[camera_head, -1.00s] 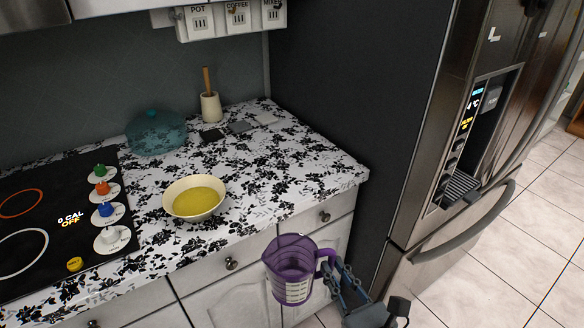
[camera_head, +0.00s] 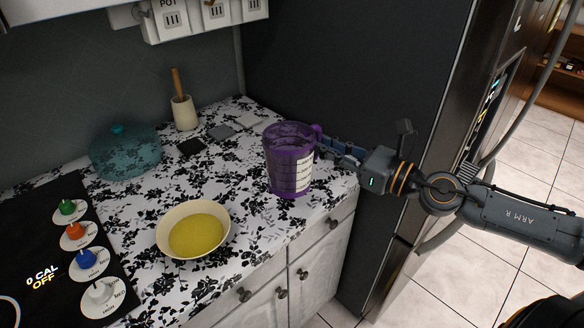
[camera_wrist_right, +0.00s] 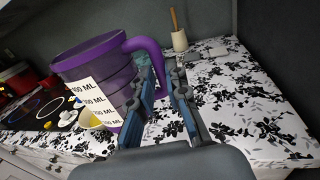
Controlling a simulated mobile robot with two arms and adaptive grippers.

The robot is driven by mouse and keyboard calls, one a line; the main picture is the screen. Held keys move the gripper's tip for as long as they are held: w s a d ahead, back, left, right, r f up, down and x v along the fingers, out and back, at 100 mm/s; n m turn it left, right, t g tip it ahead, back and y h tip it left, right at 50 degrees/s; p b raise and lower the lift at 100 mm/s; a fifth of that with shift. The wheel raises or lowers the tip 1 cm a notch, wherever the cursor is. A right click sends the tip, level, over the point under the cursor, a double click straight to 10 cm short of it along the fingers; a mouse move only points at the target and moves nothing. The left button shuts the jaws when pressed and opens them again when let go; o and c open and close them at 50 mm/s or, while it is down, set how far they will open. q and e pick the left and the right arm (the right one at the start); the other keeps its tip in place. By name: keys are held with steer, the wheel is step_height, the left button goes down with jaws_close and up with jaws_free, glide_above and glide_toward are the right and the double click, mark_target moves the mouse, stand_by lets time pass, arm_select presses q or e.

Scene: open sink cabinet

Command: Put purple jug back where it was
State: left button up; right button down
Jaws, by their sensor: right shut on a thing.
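The purple jug (camera_head: 288,165) is a see-through measuring jug with a white scale label. It is upright, over the right end of the floral countertop (camera_head: 235,255) in the head view. My right gripper (camera_head: 325,150) is shut on its handle from the right. In the right wrist view the jug (camera_wrist_right: 98,75) fills the left side, and its handle (camera_wrist_right: 150,60) is at the fingers (camera_wrist_right: 165,75). I cannot tell whether the jug's base touches the counter. My left gripper is not in view.
A bowl of yellow liquid (camera_head: 194,232) stands left of the jug. Behind are a teal lidded pot (camera_head: 125,155), a utensil holder (camera_head: 184,112) and several flat coasters (camera_head: 220,132). The cooktop (camera_head: 40,240) is at left, the fridge (camera_head: 455,90) at right.

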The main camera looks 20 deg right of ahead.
steer(key=w+d+f, duration=0.1)
steer(key=w+f, duration=0.7)
steer(key=w+d+f, duration=0.1)
steer(key=w+f, duration=0.3)
steer(key=shift+w+d+f+b, duration=0.3)
steer(key=shift+w+d+b, duration=0.05)
steer(key=shift+w, duration=0.05)
steer(key=shift+f, duration=0.15)
steer(key=c, duration=1.3)
jaws_free()
steer(key=shift+c, duration=0.2)
